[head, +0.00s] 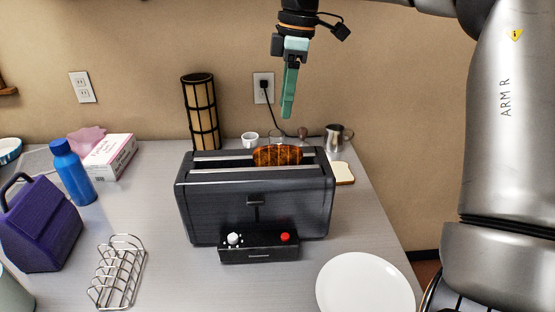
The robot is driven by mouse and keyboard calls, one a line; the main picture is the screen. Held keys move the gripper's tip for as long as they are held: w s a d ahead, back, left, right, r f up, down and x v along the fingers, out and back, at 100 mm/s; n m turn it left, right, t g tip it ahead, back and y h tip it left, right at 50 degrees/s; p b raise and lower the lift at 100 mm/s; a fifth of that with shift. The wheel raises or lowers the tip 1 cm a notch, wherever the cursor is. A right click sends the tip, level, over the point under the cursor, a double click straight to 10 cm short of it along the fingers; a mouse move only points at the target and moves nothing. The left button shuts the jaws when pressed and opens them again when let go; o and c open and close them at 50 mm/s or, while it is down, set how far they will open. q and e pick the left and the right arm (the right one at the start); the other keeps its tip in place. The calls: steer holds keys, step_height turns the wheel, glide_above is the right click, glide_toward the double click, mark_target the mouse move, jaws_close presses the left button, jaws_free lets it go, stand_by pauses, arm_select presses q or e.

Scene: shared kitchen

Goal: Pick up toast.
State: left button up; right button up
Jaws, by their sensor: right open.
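A browned slice of toast (278,155) sticks up out of the right part of a slot in the black toaster (200,208). Its lower part is hidden inside the toaster. A pale slice of bread (344,173) lies on the counter behind the toaster's right end, partly hidden by it. My right gripper (287,112) hangs above the toast with its green fingers pointing down. It is open and empty, apart from the toast. My left gripper is not in view.
A white plate (366,287) lies at the front right. A metal toast rack (118,272), a purple bag (38,228) and a blue bottle (72,172) stand at left. A black lattice cylinder (201,112), a white cup (250,140) and a metal pitcher (337,137) stand behind the toaster.

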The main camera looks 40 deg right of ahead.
mark_target(280, 147)
steer(key=f, duration=0.6)
steer(key=shift+w+a+f, duration=0.2)
steer(key=shift+a, duration=0.15)
steer(key=f, duration=0.2)
steer(key=f+p, duration=0.1)
steer(key=f, duration=0.2)
steer(key=shift+w+a+f, duration=0.3)
steer(key=shift+f, duration=0.05)
steer(key=shift+s, duration=0.2)
jaws_close()
